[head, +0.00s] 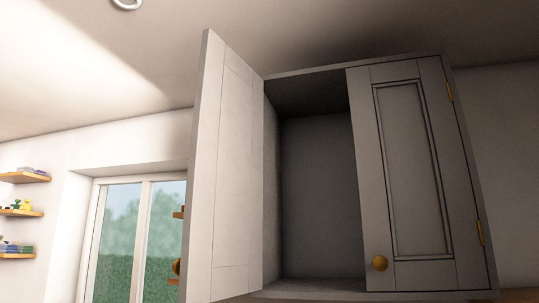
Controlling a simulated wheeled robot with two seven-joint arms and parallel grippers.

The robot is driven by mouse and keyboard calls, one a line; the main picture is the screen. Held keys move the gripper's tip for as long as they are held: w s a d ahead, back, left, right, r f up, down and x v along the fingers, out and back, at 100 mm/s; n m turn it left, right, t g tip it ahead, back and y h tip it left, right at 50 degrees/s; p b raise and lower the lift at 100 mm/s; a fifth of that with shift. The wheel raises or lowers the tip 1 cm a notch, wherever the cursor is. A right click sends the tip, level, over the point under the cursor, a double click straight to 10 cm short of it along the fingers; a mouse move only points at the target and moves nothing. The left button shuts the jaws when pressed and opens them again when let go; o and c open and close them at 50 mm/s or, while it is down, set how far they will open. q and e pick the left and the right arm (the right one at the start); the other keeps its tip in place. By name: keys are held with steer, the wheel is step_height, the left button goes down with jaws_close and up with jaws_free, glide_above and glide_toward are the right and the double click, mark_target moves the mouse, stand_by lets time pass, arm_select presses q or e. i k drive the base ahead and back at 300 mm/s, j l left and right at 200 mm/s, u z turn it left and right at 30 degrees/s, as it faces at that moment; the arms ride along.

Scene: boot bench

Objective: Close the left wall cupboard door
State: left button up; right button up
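The left wall cupboard door (231,175) stands wide open, swung out to the left of the cupboard. Its flat inner face shows, and part of a brass knob (177,267) shows at its far left edge. The open left half of the cupboard (318,200) looks empty. The right cupboard door (412,170) is shut, with a brass knob (380,263) at its lower left and brass hinges on its right side. Neither of my grippers is in the head view.
A window (125,240) is on the wall at left, behind the open door. Small wooden shelves (20,214) with small items are at the far left. A wooden surface (518,295) shows at the lower right. The space in front of the cupboard looks clear.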

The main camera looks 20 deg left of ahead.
mark_target(221, 258)
steer(key=i+j+z, duration=0.1)
steer(key=j+z, duration=0.3)
steer(key=j, duration=0.25)
steer(key=j+z, duration=0.45)
steer(key=j, duration=0.85)
steer(key=k+j+z, duration=0.1)
steer(key=j, duration=0.55)
steer(key=k+j, duration=0.1)
steer(key=j, duration=0.55)
steer(key=k+j, duration=0.2)
